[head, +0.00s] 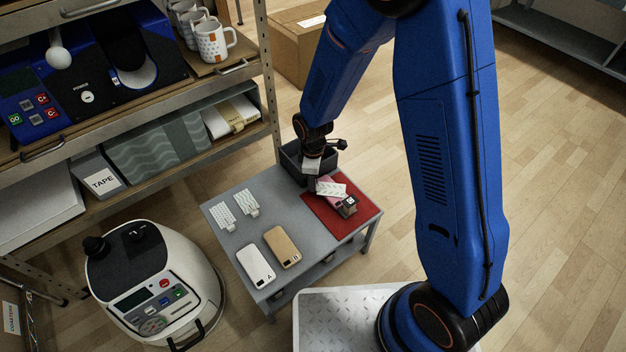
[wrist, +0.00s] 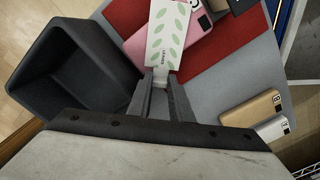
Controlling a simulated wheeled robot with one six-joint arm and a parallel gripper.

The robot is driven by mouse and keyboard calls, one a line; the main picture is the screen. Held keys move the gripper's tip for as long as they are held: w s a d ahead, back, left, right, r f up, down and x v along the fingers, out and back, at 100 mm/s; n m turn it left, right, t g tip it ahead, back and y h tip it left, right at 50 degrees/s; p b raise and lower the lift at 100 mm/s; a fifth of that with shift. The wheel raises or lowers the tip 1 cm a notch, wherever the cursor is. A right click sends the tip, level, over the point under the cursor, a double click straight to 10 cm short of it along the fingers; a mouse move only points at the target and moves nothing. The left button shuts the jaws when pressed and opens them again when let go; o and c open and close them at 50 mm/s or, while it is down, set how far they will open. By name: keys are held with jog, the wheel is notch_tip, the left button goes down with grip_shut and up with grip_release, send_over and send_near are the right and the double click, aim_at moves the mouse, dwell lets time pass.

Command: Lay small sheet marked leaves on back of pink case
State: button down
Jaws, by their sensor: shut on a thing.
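The small sheet (wrist: 168,33), white with green leaf marks and a printed label, is gripped at its tab end by my gripper (wrist: 161,80). In the head view the sheet (head: 332,189) lies over the pink case, or just above it; I cannot tell if they touch. The pink case (wrist: 133,47) lies on a red mat (wrist: 222,44), and the sheet hides part of it. The case's camera corner (wrist: 203,20) shows beyond the sheet. My gripper also shows in the head view (head: 312,183), at the mat's left edge.
A dark open bin (wrist: 62,75) stands beside the mat. On the grey table are a tan case (head: 282,246), a white case (head: 255,265) and two other white sheets (head: 226,216). The table's front middle is clear.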

jog(key=c, duration=1.5)
grip_release()
jog(key=shift+w, duration=0.15)
notch_tip(320, 180, up, 17)
jog(key=s+d+r+m+t, duration=0.1)
jog(key=s+d+r+m, duration=0.3)
jog(key=d+r, duration=0.5)
jog(key=s+d+r+m+t, duration=0.1)
jog(key=s+d+r+m, duration=0.2)
jog(key=s+d+m, duration=0.1)
jog(key=s+d+r+m+t, duration=0.1)
jog(key=s+d+r+m, duration=0.2)
jog(key=s+d, duration=0.4)
jog(key=s+d+r+m+t, duration=0.1)
jog(key=s+d+r+m, duration=0.2)
jog(key=s+d, duration=0.3)
jog(key=shift+s+r+m+t, duration=0.2)
jog(key=shift+s+m+t, duration=0.2)
jog(key=shift+s+m, duration=0.85)
